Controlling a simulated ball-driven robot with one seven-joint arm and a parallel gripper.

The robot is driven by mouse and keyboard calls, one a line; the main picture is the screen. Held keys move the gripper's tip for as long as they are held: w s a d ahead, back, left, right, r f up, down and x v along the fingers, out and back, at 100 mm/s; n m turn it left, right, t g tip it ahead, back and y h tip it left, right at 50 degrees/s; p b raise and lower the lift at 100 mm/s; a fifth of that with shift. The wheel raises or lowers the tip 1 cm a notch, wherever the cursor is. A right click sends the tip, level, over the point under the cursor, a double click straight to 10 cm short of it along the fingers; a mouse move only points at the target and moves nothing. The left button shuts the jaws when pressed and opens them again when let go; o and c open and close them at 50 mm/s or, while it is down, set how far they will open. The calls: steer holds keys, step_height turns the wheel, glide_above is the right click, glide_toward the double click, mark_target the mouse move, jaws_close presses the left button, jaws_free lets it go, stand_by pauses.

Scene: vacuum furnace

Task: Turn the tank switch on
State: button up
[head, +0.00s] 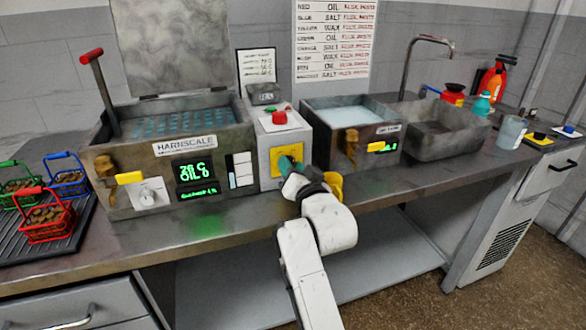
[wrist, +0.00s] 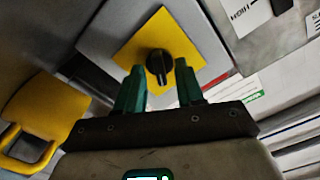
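A black rotary knob (wrist: 159,64) sits on a square yellow plate (wrist: 139,40) in the wrist view; its grip bar points toward my gripper. The plate (head: 276,160) is on the front of a narrow grey box (head: 299,140) between two tanks in the head view, where my gripper hides the knob. My gripper (wrist: 160,66) has its two teal fingers apart, one on either side of the knob, with gaps visible. Whether the fingertips reach past the knob's face is unclear. In the head view my gripper (head: 290,166) is in front of the plate.
A red button (head: 279,118) tops the box. The Harnscale oil tank (head: 105,160), its lid raised, stands left; a smaller tank (head: 375,155) and a sink (head: 450,145) stand right. Wire baskets (head: 45,232) are far left. A yellow handle (wrist: 25,150) is left in the wrist view.

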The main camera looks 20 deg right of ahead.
steer(key=shift+s, duration=0.1)
steer(key=s, duration=1)
steer(key=shift+s, duration=0.3)
steer(key=shift+f, duration=0.1)
steer(key=s+d+f+n+g+h+p, duration=0.1)
steer(key=s+d+f+g+p, duration=0.1)
steer(key=s+d+f+g, duration=0.35)
steer(key=s+d+f+n+g+p, duration=0.2)
steer(key=s+f+g, duration=0.1)
steer(key=s+f, duration=0.6)
steer(key=s+f+n+g+p, duration=0.1)
steer(key=s+f+g, duration=0.2)
steer(key=s, duration=0.9)
steer(key=s+f+n+g+p, duration=0.1)
steer(key=s+f+g, duration=0.3)
steer(key=s, duration=0.8)
steer(key=shift+n+g+y+p, duration=0.4)
steer(key=shift+g+p, duration=0.3)
steer(key=shift+g, duration=0.05)
